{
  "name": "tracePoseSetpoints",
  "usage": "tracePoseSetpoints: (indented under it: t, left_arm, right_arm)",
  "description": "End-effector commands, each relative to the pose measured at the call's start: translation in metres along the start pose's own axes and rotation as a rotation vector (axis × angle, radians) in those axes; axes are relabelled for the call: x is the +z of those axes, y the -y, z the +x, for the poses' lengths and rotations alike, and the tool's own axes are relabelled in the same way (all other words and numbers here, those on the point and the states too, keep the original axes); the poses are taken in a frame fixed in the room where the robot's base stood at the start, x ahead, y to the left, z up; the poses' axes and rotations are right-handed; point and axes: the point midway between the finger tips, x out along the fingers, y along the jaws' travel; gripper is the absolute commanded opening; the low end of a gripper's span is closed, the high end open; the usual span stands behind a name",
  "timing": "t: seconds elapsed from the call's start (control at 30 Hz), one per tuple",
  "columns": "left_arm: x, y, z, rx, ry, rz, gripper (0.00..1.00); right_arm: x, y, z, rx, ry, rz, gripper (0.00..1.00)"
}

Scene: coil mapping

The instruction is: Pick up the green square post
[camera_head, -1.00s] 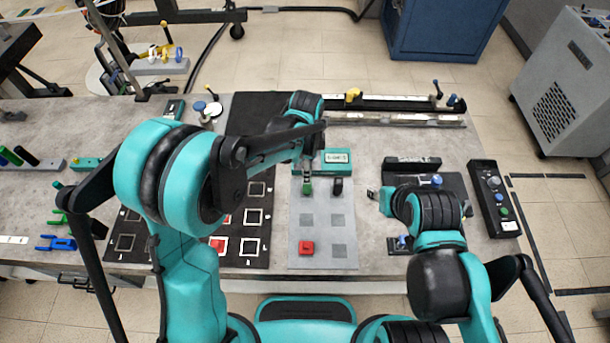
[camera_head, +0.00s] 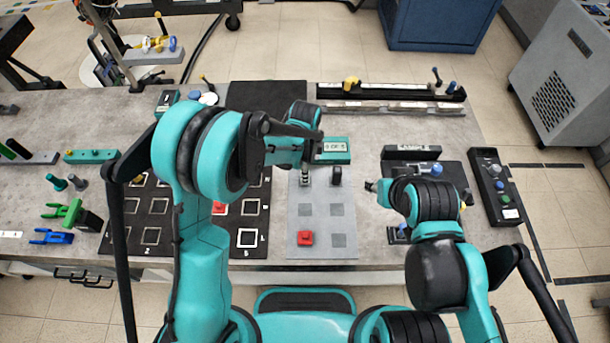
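My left gripper (camera_head: 304,179) points down over the upper left part of the grey board (camera_head: 321,225). No green post shows at its tips now; the gripper covers that spot, and I cannot tell if it is shut on anything. A black post (camera_head: 336,176) stands just right of it on the same board. A red block (camera_head: 305,238) sits at the board's lower left. My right gripper (camera_head: 371,186) hovers right of the board, apart from it; its fingers are too small to read.
A black mat (camera_head: 262,243) with white squares lies left of the board. A teal display box (camera_head: 333,150) stands behind it. A black control box (camera_head: 495,188) is at the table's right. Green and blue forked pieces (camera_head: 55,236) lie far left.

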Motion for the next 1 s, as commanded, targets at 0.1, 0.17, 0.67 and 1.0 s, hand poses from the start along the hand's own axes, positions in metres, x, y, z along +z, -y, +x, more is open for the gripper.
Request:
tracePoseSetpoints:
  t: [0.1,0.17,0.67,1.0]
  left_arm:
    - [0.000,0.000,0.000,0.000,0.000,0.000,0.01]
    - [0.000,0.000,0.000,0.000,0.000,0.000,0.00]
    - [0.000,0.000,-0.016,0.000,0.000,0.000,0.00]
    - [-0.038,-0.017,-0.067,0.000,0.000,0.006,0.00]
  right_arm:
    - [0.000,0.000,0.000,0.000,0.000,0.000,0.40]
    - [0.000,0.000,0.000,0.000,0.000,0.000,0.40]
    - [-0.003,0.000,-0.004,0.000,0.000,0.000,0.40]
    - [-0.013,0.000,-0.018,0.000,0.000,0.000,0.40]
